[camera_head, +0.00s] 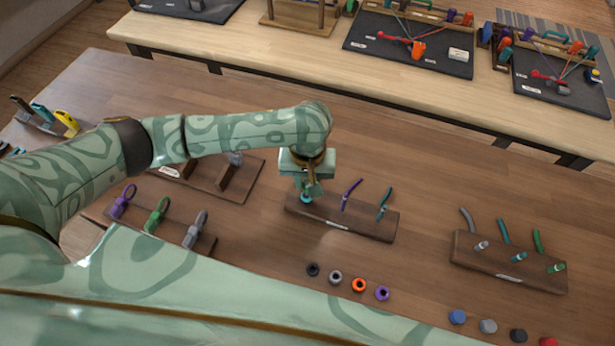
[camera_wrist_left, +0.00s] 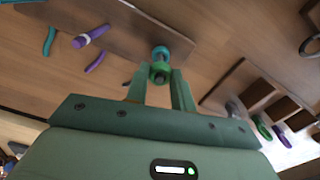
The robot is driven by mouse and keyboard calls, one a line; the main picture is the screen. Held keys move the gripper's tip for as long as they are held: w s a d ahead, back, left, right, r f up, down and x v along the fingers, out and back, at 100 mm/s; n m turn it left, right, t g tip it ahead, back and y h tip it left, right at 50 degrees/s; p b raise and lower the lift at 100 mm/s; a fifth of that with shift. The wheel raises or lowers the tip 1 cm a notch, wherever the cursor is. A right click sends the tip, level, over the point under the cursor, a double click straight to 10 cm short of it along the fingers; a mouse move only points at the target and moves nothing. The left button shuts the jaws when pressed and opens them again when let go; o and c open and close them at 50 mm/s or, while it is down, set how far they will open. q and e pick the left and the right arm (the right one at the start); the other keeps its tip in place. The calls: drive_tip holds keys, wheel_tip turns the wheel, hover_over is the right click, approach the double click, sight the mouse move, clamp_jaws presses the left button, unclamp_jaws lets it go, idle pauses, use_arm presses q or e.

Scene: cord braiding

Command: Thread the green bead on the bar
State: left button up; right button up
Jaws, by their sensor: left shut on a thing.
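My left gripper (camera_head: 307,194) points down over the left end of a dark wooden block (camera_head: 365,224) that bears a purple cord (camera_head: 350,193) and a teal cord (camera_head: 384,204). In the left wrist view, my left gripper (camera_wrist_left: 160,84) is shut on the green bead (camera_wrist_left: 159,72), which sits at its fingertips. A teal round piece (camera_wrist_left: 160,52) shows just beyond the bead, in line with it; whether they touch I cannot tell. The bead is not clear in the head view. I cannot make out which piece is the bar. My right gripper is out of view.
Loose black, grey, orange (camera_head: 359,285) and purple (camera_head: 382,293) beads lie in front of the block. Another corded block (camera_head: 510,262) stands at the right. A wooden stand (camera_head: 220,184) and a rack of coloured loops (camera_head: 158,216) are at the left. The table behind the block is clear.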

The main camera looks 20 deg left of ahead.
use_arm(q)
drive_tip(key=shift+f, duration=0.1)
idle(0.3)
drive_tip(key=o, duration=1.4)
wheel_tip(320, 180, up, 6)
drive_tip(key=p, duration=0.8)
